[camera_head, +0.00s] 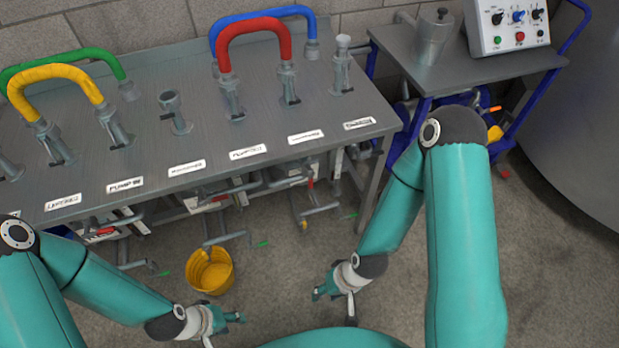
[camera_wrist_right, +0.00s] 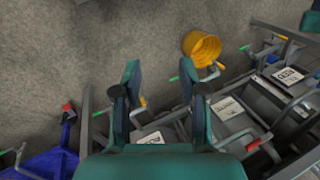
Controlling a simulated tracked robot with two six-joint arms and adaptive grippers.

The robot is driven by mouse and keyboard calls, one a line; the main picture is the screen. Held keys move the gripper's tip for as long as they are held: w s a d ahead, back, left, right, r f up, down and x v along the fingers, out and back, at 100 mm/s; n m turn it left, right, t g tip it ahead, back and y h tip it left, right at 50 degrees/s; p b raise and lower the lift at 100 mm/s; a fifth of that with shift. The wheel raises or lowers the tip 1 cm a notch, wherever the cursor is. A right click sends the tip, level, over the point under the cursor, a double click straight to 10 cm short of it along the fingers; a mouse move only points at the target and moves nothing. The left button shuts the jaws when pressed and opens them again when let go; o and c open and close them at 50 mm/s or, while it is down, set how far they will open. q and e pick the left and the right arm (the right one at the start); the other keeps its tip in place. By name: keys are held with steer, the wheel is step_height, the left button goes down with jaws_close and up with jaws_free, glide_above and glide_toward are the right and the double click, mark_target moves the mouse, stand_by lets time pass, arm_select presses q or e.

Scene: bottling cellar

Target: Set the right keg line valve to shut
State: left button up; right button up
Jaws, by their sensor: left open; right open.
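Several valve levers with green tips hang on the pipework under the front edge of the bench; one green-tipped lever (camera_head: 263,244) is near the yellow bucket and another (camera_head: 352,215) is further right. I cannot tell which is the right keg line valve, nor its exact position. My right gripper (camera_head: 322,292) is open and empty, low over the floor in front of the bench, apart from the levers. In the right wrist view its two fingers (camera_wrist_right: 160,85) are spread. My left gripper (camera_head: 238,317) is open and empty, low in front of the bucket.
A metal bench (camera_head: 140,155) carries upright pipe stubs, coloured hoses and label plates. A yellow bucket (camera_head: 210,284) stands on the floor. A blue-framed cart (camera_head: 500,75) with a control box (camera_head: 510,25) is at right, beside a large grey tank (camera_head: 580,130). Bare floor lies in front.

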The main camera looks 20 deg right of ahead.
steer(key=t+h+b, duration=0.7)
steer(key=t+b, duration=1)
glide_toward(311, 183)
steer(key=w, duration=0.3)
steer(key=w+d, duration=0.1)
steer(key=w, duration=0.3)
steer(key=w+d, duration=0.1)
steer(key=w, duration=0.2)
steer(key=shift+w, duration=0.4)
steer(key=shift+a, duration=0.1)
